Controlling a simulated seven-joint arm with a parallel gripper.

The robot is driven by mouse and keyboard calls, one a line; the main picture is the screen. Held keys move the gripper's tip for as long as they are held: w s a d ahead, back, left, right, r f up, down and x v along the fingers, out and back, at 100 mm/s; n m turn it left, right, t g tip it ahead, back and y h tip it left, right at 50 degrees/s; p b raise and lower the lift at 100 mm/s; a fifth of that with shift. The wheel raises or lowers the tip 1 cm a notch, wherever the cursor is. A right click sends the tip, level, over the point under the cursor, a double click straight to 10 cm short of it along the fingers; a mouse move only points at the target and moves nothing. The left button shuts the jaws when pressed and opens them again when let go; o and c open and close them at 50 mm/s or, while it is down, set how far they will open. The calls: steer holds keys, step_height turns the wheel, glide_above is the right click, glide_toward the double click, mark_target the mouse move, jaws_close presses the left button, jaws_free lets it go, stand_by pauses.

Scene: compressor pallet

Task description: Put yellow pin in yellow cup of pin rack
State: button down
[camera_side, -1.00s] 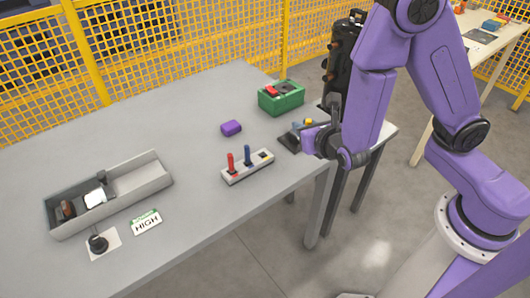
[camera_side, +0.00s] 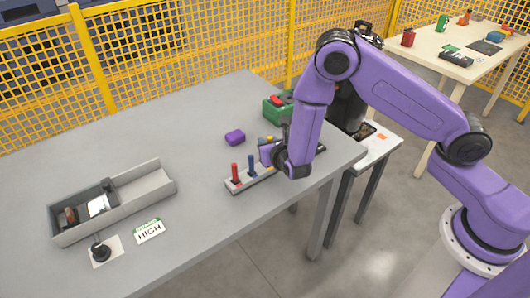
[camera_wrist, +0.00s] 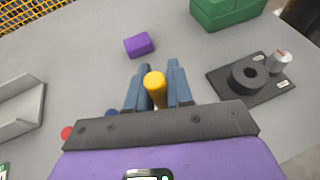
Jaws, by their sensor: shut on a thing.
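My gripper (camera_wrist: 157,88) is shut on the yellow pin (camera_wrist: 155,84), which stands between its two blue fingers in the wrist view. In the side view my gripper hides the right end of the pin rack (camera_side: 236,187), a pale bar on the table. The rack's red pin (camera_side: 235,172) and blue pin (camera_side: 251,164) stand upright left of my gripper; their tops peek out beside it in the wrist view. The yellow cup is hidden, and I cannot tell whether the pin's lower end touches the rack.
A purple block (camera_side: 235,137) and a green box (camera_side: 275,108) lie behind the rack. A black plate with a ring (camera_wrist: 249,76) is to the right in the wrist view. A grey tray (camera_side: 150,188) and a HIGH sign (camera_side: 149,230) are at left; table between is clear.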

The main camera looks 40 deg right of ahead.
steer(key=shift+w+a+f, duration=0.1)
steer(key=shift+w+f, duration=0.25)
steer(key=shift+f, duration=0.05)
steer(key=shift+w+f, duration=0.15)
steer(key=shift+f, duration=1.6)
steer(key=shift+f, duration=0.1)
steer(key=c, duration=1)
jaws_free()
